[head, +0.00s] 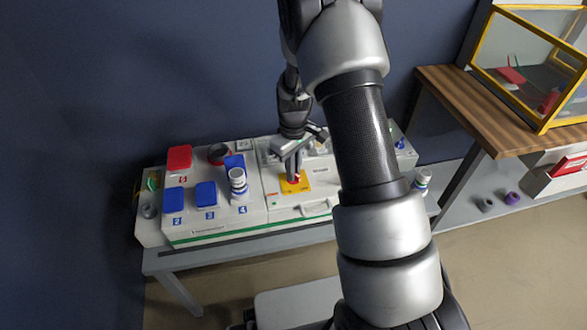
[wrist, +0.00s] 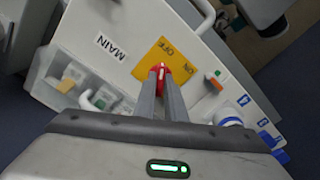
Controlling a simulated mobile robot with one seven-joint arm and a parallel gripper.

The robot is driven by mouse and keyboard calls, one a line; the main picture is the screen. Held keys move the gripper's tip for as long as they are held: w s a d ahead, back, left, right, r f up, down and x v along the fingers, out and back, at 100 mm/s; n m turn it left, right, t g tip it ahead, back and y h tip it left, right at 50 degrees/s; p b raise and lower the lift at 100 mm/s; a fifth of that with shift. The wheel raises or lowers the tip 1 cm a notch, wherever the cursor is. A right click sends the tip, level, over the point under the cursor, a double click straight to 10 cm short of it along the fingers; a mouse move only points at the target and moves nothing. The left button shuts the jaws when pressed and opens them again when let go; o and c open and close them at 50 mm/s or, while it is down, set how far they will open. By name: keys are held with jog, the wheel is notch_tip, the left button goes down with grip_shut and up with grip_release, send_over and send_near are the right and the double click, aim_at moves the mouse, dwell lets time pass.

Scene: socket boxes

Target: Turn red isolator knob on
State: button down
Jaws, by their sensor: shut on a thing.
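The red isolator knob (wrist: 160,70) sits on a yellow plate (wrist: 172,52) on the white socket box, with OFF and ON lettering beside it. My gripper (wrist: 161,78) is shut on the red knob, one finger on each side of its handle. In the wrist view the knob's white pointer line shows between the fingertips. In the head view my gripper (head: 294,178) comes down from above onto the yellow plate (head: 304,184), and the knob is mostly hidden by the fingers.
Blue flap covers (head: 206,194) and a red cover (head: 179,158) stand on the box's left part. A white-and-blue plug (head: 238,184) stands near the gripper's left. A wooden table (head: 470,110) with a yellow-framed case (head: 540,124) is at right. My arm hides the bench's right part.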

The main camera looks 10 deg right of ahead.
jog(key=m, duration=0.4)
jog(key=shift+m+p, duration=0.3)
jog(key=shift+p, duration=0.05)
jog(key=m, duration=0.3)
jog(key=shift+r+m+p, duration=0.1)
jog(key=shift+m+p, duration=0.2)
jog(key=shift+p, duration=0.05)
jog(key=m, duration=0.3)
jog(key=shift+m+p, duration=0.3)
jog(key=shift+p, duration=0.1)
jog(key=shift+m+p, duration=0.45)
jog(key=shift+m, duration=1.35)
jog(key=c, duration=1.8)
grip_release()
